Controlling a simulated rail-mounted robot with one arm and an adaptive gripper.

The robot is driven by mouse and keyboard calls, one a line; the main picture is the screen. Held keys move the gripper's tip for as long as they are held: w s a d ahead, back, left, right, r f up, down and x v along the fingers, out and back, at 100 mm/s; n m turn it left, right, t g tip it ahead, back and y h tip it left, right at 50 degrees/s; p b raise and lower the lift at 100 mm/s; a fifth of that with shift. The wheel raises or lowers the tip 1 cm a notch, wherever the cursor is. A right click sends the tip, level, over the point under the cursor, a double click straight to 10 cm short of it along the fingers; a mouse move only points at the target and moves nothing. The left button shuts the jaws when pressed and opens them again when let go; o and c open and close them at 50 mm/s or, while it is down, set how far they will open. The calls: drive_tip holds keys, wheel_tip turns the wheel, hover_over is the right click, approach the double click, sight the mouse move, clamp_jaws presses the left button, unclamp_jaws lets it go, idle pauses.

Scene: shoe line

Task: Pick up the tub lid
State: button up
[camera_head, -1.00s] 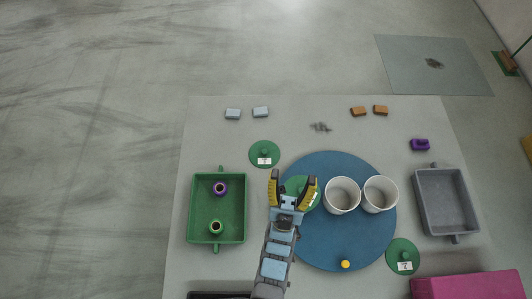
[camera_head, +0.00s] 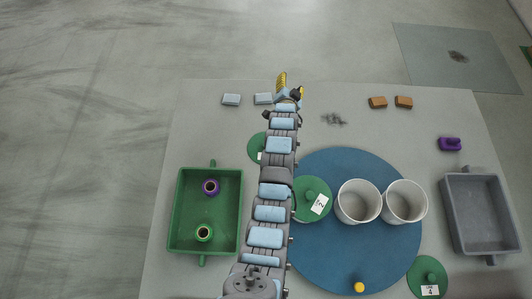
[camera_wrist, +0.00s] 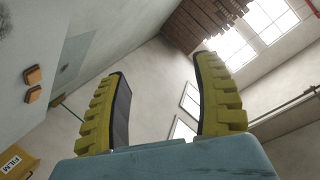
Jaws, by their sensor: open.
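Three round green lids with knobs and white labels lie flat; the pictures do not say which one is the tub lid. One lid (camera_head: 313,198) is on the blue round mat (camera_head: 330,258), left of two white tubs (camera_head: 358,203) (camera_head: 404,203). Another lid (camera_head: 256,148) is partly hidden behind my arm. The third lid (camera_head: 427,276) is at the lower right. My gripper (camera_head: 291,84) is past the lids at the table's far edge. In the wrist view my gripper (camera_wrist: 162,68) is open and empty, facing wall and windows.
A green tray (camera_head: 174,235) with two round pieces stands at left and a grey tray (camera_head: 508,222) at right. Light blue blocks (camera_head: 231,99), orange blocks (camera_head: 378,102) and a purple piece (camera_head: 450,144) lie along the far side. A yellow knob (camera_head: 359,287) is on the mat.

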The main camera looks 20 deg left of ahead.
wheel_tip(320, 180, down, 6)
drive_tip(key=w+a+m+g+b, duration=0.1)
drive_tip(key=a+g+b, duration=0.1)
drive_tip(key=g+b, duration=0.1)
drive_tip(key=m+g+h+b, duration=0.35)
drive_tip(key=g+b, duration=0.35)
drive_tip(key=b, duration=0.3)
hover_over(264, 139)
drive_tip(key=w+d, duration=0.1)
drive_tip(key=w, duration=0.1)
wheel_tip(264, 139, down, 9)
drive_tip(key=s+m+g+b, duration=0.2)
drive_tip(key=s+g+b, duration=0.15)
drive_tip(key=s, duration=0.25)
drive_tip(key=shift+h, duration=0.35)
drive_tip(key=f+b, duration=0.1)
drive_tip(key=f, duration=0.3)
drive_tip(key=f+b, duration=0.1)
drive_tip(key=f, duration=0.2)
drive_tip(key=f+b, duration=0.1)
drive_tip(key=f, duration=0.3)
drive_tip(key=shift+w+d+f+b, duration=0.2)
drive_tip(key=shift+d+f+b, duration=0.1)
drive_tip(key=shift+b, duration=0.1)
